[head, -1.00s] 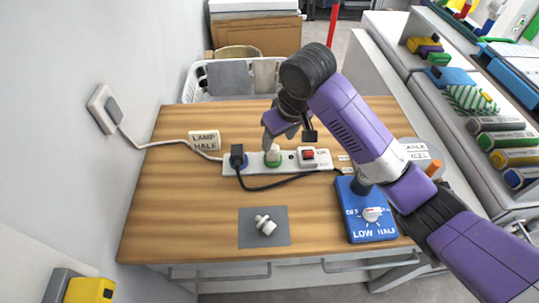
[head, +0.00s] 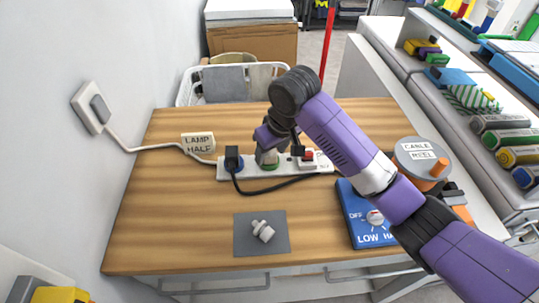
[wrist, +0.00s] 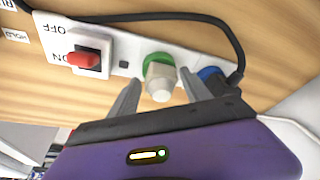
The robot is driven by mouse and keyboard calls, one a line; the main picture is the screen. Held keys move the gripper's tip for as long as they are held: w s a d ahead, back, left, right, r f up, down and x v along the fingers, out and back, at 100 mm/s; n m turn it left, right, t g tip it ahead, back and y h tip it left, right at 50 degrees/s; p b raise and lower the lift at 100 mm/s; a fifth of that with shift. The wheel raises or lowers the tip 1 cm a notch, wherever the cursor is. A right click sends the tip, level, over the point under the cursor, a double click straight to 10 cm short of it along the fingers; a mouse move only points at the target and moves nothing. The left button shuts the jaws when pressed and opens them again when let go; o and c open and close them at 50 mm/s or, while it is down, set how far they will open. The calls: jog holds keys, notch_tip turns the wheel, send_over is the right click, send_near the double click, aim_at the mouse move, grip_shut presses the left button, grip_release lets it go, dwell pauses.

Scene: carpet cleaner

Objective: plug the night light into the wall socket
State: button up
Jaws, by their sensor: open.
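A pale, stubby plug-like piece (wrist: 159,82) stands in the green-ringed outlet (wrist: 158,60) of the white power strip (head: 204,169). I cannot tell whether it is the night light. My gripper (head: 267,155) is open over the strip. In the wrist view my gripper (wrist: 160,88) has one finger on each side of the pale piece, with gaps visible. Another small white piece (head: 263,231) lies on its side on a grey mat (head: 246,241). The wall socket (head: 88,108) at left has a grey plug (head: 100,109) in it, with a white cord.
A black plug (head: 233,158) sits in the blue-ringed outlet, its cord looping before the strip. A red switch (wrist: 83,60) is beside the green outlet. A blue dial box (head: 370,235) and cable reel (head: 421,155) stand at right. The table's left front is clear.

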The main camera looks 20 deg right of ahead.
jog(key=c, duration=0.8)
jog(key=shift+r+p, duration=0.65)
jog(key=shift+p, duration=0.15)
jog(key=shift+r+p, duration=1.35)
jog(key=shift+c, duration=0.7)
jog(key=shift+f, duration=0.1)
